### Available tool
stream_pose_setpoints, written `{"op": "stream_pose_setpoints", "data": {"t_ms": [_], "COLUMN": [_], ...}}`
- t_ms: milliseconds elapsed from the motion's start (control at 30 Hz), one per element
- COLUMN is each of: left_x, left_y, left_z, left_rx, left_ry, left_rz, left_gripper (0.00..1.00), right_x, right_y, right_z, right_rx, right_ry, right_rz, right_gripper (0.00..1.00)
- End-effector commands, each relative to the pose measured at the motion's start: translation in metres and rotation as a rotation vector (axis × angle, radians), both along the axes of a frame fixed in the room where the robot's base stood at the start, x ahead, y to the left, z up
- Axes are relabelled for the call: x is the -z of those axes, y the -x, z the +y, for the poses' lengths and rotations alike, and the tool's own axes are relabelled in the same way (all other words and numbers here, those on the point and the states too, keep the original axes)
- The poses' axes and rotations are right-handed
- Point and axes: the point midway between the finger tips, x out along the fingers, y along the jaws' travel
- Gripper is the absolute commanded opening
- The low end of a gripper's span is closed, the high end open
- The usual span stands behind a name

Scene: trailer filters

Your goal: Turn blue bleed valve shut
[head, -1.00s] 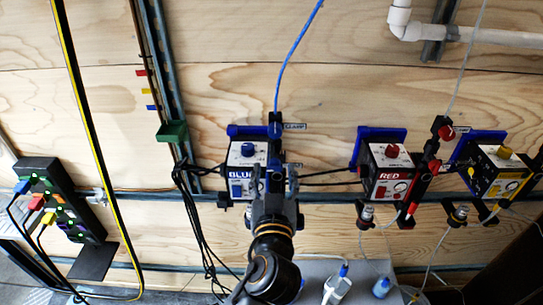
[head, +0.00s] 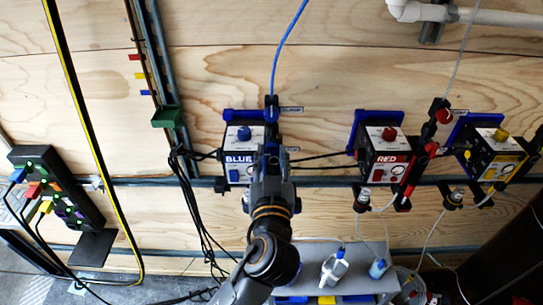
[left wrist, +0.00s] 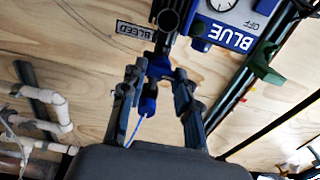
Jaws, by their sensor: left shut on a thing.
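The blue filter box (head: 238,159) is on the wooden wall, with a blue knob on top; its "BLUE" face also shows upside down in the left wrist view (left wrist: 229,33). My left gripper (head: 272,158) is at the upright fitting on the box's right side. In the left wrist view, its two fingers (left wrist: 160,72) stand either side of the dark blue bleed valve handle (left wrist: 158,68), by the "BLEED" label (left wrist: 138,31). The gripper is shut on the handle. A blue clamp (left wrist: 148,104) with a blue tube shows nearer the camera. In the head view my gripper hides the valve.
The red box (head: 384,158) and yellow box (head: 490,155) are to the right. A green bracket (head: 167,117) and hanging black cables are left of the blue box. A shelf (head: 315,252) with small bottles lies below. Bare plywood is above the boxes.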

Motion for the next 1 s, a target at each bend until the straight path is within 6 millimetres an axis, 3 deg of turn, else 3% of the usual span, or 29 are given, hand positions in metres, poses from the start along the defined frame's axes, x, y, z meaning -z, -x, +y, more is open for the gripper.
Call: {"op": "stream_pose_setpoints", "data": {"t_ms": [267, 1000], "left_x": [-0.001, -0.003], "left_y": [-0.001, -0.001], "left_z": [0.0, -0.002], "left_rx": [-0.002, -0.002], "left_ry": [-0.138, -0.829], "left_rz": [0.001, -0.002], "left_gripper": [0.0, 0.0], "right_x": [-0.006, -0.039], "right_y": [-0.001, -0.001], "right_z": [0.0, 0.0], "right_rx": [0.0, 0.0], "right_ry": [0.0, 0.0], "right_rz": [-0.002, -0.001], "right_gripper": [0.0, 0.0]}}
